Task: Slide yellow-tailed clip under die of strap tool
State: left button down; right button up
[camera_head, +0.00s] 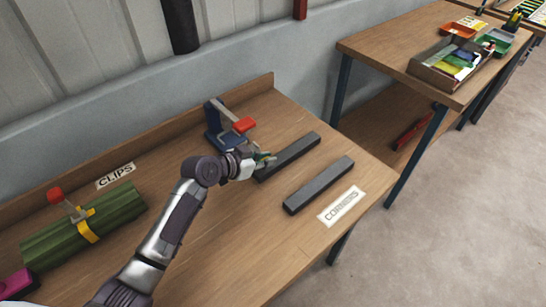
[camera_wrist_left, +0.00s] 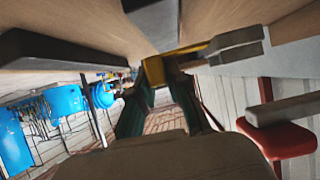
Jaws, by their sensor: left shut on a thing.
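My left gripper (camera_head: 265,158) is low over the bench, beside the strap tool (camera_head: 214,132), which has a blue body and a red handle (camera_head: 244,125). In the left wrist view my left gripper (camera_wrist_left: 158,85) is shut on the yellow-tailed clip (camera_wrist_left: 156,70), whose yellow part shows between the green fingertips. The tool's red handle (camera_wrist_left: 285,140) is at the right of that view, near the gripper. A grey block (camera_wrist_left: 235,45) lies beside the yellow part; I cannot tell whether it is the die. I cannot tell whether the clip is under the die. My right gripper is not in view.
Two dark bars (camera_head: 290,157) (camera_head: 320,184) lie right of the gripper, near the CORNERS label (camera_head: 342,206). A green bundle (camera_head: 80,228) with a yellow strap and red-knobbed tool lies left, near the CLIPS label (camera_head: 115,176). A raised board edges the bench's back.

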aim_at(240, 143)
pick_arm(q)
jog(key=shift+w+a+f+b, duration=0.15)
jog(key=shift+a+f+b, duration=0.1)
jog(key=shift+b, duration=0.15)
jog(key=shift+w+a+f+b, duration=0.3)
jog(key=shift+w+b, duration=0.05)
jog(key=shift+b, duration=0.05)
jog(key=shift+w+a+f+b, duration=0.25)
jog(key=shift+w+a+b, duration=0.1)
jog(key=shift+b, duration=0.2)
jog(key=shift+w+a+f+b, duration=0.45)
jog(key=shift+w+a+b, duration=0.1)
jog(key=shift+b, duration=0.2)
jog(key=shift+w+a+f+b, duration=0.2)
jog(key=shift+w+a+b, duration=0.05)
jog(key=shift+b, duration=0.15)
jog(key=shift+w+a+f+b, duration=0.2)
jog(key=shift+w+a+b, duration=0.65)
jog(key=shift+b, duration=0.05)
jog(key=shift+w+a+f+b, duration=0.15)
jog(key=shift+w+a+b, duration=1.35)
jog(key=shift+b, duration=0.1)
jog(key=shift+w+a+b, duration=0.35)
jog(key=shift+a+b, duration=0.05)
jog(key=shift+b, duration=0.05)
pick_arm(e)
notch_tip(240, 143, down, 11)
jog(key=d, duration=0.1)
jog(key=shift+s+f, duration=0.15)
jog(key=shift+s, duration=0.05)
